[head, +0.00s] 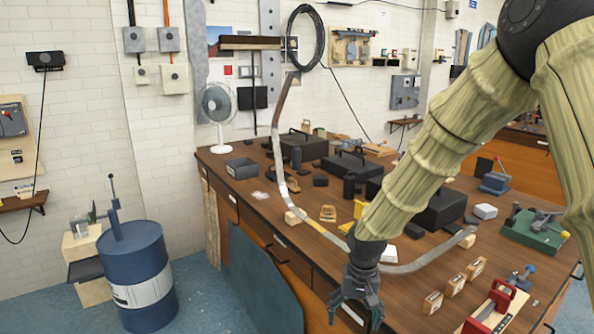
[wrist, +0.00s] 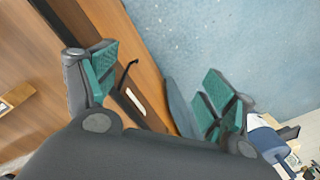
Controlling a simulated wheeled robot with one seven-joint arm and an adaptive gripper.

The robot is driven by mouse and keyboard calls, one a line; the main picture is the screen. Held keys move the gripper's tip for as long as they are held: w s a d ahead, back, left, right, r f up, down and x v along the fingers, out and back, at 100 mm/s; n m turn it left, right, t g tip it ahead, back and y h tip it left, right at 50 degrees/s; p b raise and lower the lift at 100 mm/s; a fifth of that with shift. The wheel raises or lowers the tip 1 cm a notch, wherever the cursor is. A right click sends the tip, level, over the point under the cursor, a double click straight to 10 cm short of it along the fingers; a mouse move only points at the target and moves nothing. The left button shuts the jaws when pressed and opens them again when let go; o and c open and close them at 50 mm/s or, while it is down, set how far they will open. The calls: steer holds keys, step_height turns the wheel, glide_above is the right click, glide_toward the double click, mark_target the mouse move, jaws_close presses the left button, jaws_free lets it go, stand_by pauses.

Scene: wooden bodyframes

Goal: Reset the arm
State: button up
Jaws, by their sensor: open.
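My gripper (head: 356,306) hangs at the end of my arm in front of the workbench's front edge, fingers pointing down. In the wrist view my gripper (wrist: 160,90) has its two green-padded fingers spread wide apart, with nothing between them. Behind the fingers in that view are the wooden bench front with a dark handle and the blue floor. My arm comes in from the upper right of the head view and hides part of the bench.
The wooden workbench (head: 232,174) carries black cases, a curved metal strip (head: 277,140), wooden blocks (head: 453,286) and a green-based vise (head: 535,232). A blue drum (head: 138,262) stands on the floor at left. A fan (head: 216,106) stands at the bench's back. The floor left of the bench is partly clear.

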steer(key=s+f, duration=0.4)
steer(key=f, duration=0.3)
steer(key=s+f, duration=0.4)
steer(key=f, duration=0.3)
steer(key=s+d+f, duration=0.3)
steer(key=s+f, duration=0.3)
steer(key=s, duration=0.3)
steer(key=s+d+f+n, duration=0.1)
steer(key=s+d+f, duration=0.1)
steer(key=s+f, duration=0.4)
steer(key=s+d+f, duration=0.3)
steer(key=s+f, duration=0.3)
steer(key=s, duration=0.7)
steer(key=shift+d+n+h, duration=0.3)
steer(key=shift+d, duration=0.05)
steer(key=shift+f, duration=0.1)
